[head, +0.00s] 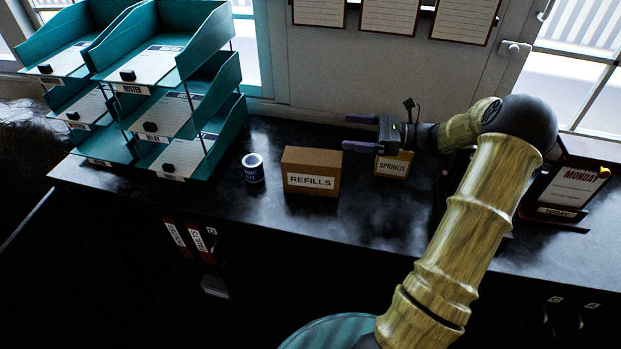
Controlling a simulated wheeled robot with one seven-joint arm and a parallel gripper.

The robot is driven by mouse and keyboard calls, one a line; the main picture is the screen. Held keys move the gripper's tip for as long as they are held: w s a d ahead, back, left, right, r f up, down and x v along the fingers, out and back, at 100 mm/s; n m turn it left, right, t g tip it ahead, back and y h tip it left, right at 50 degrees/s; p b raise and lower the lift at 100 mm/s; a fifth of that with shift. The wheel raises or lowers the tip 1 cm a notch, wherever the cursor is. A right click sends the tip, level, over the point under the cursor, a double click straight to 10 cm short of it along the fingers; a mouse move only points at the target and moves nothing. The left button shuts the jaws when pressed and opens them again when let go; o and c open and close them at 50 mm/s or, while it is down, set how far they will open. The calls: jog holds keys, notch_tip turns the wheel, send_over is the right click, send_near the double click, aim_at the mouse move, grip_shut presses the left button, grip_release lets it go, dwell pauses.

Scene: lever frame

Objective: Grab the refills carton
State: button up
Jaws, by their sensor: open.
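The refills carton (311,165) is a brown box with a white REFILLS label, standing upright on the dark counter in the head view. My gripper (352,132) comes in from the right, with its two purple fingers spread apart and pointing left. The fingertips appear just right of the carton's upper right edge, with nothing between them. The exact gap in depth between fingers and carton cannot be told.
A smaller SPRINGS box (393,166) stands right of the carton, partly behind my gripper. Teal tray stacks (215,130) fill the left. A MONDAY calendar stand (570,190) is at right. The counter front (330,215) is clear.

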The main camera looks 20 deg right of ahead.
notch_tip(320, 180, down, 10)
jog(key=b, duration=0.8)
jog(key=shift+w, duration=0.4)
jog(key=shift+r, duration=0.1)
jog(key=shift+x, duration=1.2)
jog(key=shift+s, duration=0.1)
